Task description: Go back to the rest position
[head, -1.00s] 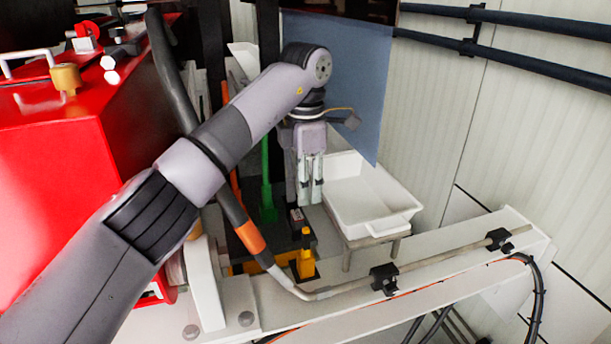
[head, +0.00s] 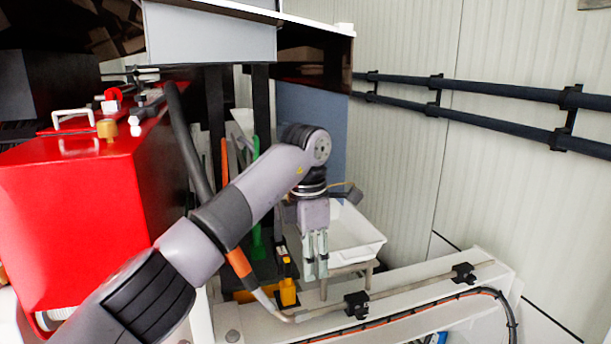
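My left arm comes in from the lower left of the head view. My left gripper (head: 315,270) points down, in front of the left part of a white tray (head: 371,249) on a small stand. Its two fingers are close together, side by side, with nothing visible held between them. I cannot tell from this angle whether they are fully shut. My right gripper is not in view.
A red pump housing (head: 80,215) stands at the left, close to my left arm. A white beam (head: 420,300) with a pipe and black clamps runs below the gripper. A yellow part (head: 288,292) stands left of the gripper. Dark rails (head: 480,92) line the wall.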

